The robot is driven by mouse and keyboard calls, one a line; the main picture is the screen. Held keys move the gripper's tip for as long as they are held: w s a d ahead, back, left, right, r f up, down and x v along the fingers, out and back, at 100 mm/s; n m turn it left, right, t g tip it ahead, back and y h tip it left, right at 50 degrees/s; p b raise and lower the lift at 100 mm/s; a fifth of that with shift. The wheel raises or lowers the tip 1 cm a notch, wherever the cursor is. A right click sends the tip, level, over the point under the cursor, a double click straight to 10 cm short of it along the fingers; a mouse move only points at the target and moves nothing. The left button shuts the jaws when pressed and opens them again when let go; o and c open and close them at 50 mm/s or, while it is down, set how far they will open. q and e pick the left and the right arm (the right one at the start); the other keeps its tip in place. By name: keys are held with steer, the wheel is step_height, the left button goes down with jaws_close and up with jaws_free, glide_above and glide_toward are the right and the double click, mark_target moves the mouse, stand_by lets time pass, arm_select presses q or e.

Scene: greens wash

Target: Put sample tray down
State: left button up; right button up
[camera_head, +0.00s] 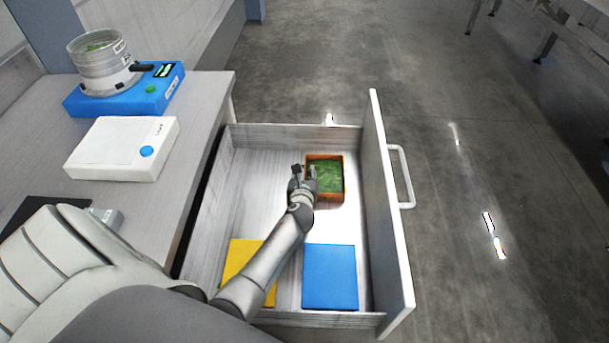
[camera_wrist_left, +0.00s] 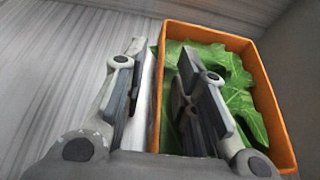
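The sample tray is an orange, open-topped box (camera_head: 343,178) holding green leaves (camera_head: 329,176). It sits in the far right part of the open drawer and appears to rest level on its floor. In the left wrist view the orange tray (camera_wrist_left: 262,88) fills the right side. My left gripper (camera_head: 304,172) is at the tray's left wall. Its fingers (camera_wrist_left: 160,100) are apart, one outside the wall and one inside over the leaves, with a gap showing between them. My right gripper is not in view.
The drawer (camera_head: 258,180) also holds a yellow pad (camera_head: 240,258), partly behind my arm, and a blue pad (camera_head: 330,277). The drawer front (camera_head: 385,200) stands at the right. On the counter are a white scale (camera_head: 110,148) and a blue device (camera_head: 150,95) with a metal sieve stack.

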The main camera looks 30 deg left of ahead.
arm_select(q)
steer(key=shift+s+d+r+p, duration=0.25)
steer(key=shift+s+r+p, duration=0.05)
steer(key=shift+s+p, duration=0.05)
steer(key=p+v, duration=0.5)
steer(key=v, duration=0.5)
steer(key=shift+s, duration=0.1)
steer(key=shift+s+d+r, duration=0.15)
steer(key=shift+s+d, duration=0.05)
steer(key=shift+s, duration=0.15)
